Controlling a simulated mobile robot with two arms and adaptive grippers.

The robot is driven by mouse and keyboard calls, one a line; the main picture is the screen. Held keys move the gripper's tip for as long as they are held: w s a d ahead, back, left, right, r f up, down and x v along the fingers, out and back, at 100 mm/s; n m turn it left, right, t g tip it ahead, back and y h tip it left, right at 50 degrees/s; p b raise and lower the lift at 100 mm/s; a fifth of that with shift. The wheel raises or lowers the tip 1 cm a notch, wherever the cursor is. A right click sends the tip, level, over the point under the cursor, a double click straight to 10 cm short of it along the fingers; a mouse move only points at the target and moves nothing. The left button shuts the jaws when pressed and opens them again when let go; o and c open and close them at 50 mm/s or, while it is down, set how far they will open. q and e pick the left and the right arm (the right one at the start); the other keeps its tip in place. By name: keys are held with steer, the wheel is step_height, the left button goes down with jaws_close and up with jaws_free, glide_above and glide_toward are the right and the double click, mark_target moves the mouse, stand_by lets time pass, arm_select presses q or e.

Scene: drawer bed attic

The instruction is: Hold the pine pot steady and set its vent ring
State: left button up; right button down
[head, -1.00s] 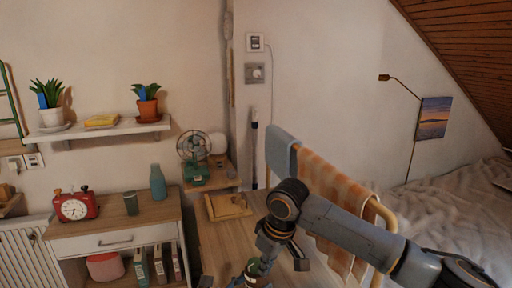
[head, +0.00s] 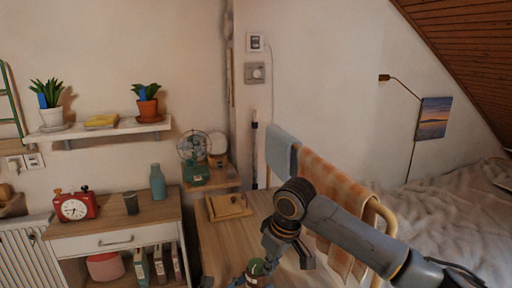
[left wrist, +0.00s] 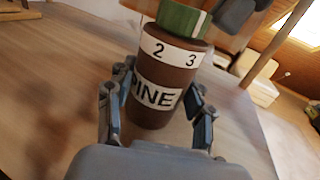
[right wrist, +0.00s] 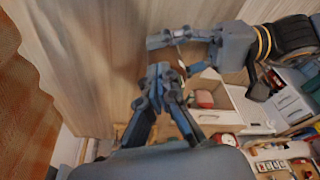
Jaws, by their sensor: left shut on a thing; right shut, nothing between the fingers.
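My left gripper (left wrist: 158,112) is shut on the pot, a finger on each side. In the head view the green ring (head: 257,267) shows at the bottom edge. My right gripper (right wrist: 164,76) is shut and empty; a grey part of it (left wrist: 240,12) shows close beside the ring, contact unclear.
A wooden tray (head: 228,208) lies at the back of the wooden top, near a green fan (head: 195,165). A bed rail with a checked orange cloth (head: 335,205) stands to the right. The wooden top left of the pot is clear.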

arm_select(q)
steer(key=shift+a, duration=0.1)
arm_select(e)
steer(key=v, duration=0.3)
steer(key=w+a+v, duration=0.1)
steer(key=v, duration=0.1)
steer(key=shift+s+r, duration=0.1)
steer(key=shift+r, duration=0.4)
arm_select(q)
steer(key=o, duration=1.3)
steer(key=shift+w, duration=0.1)
steer(key=shift+o, duration=0.2)
steer(key=shift+a, duration=0.1)
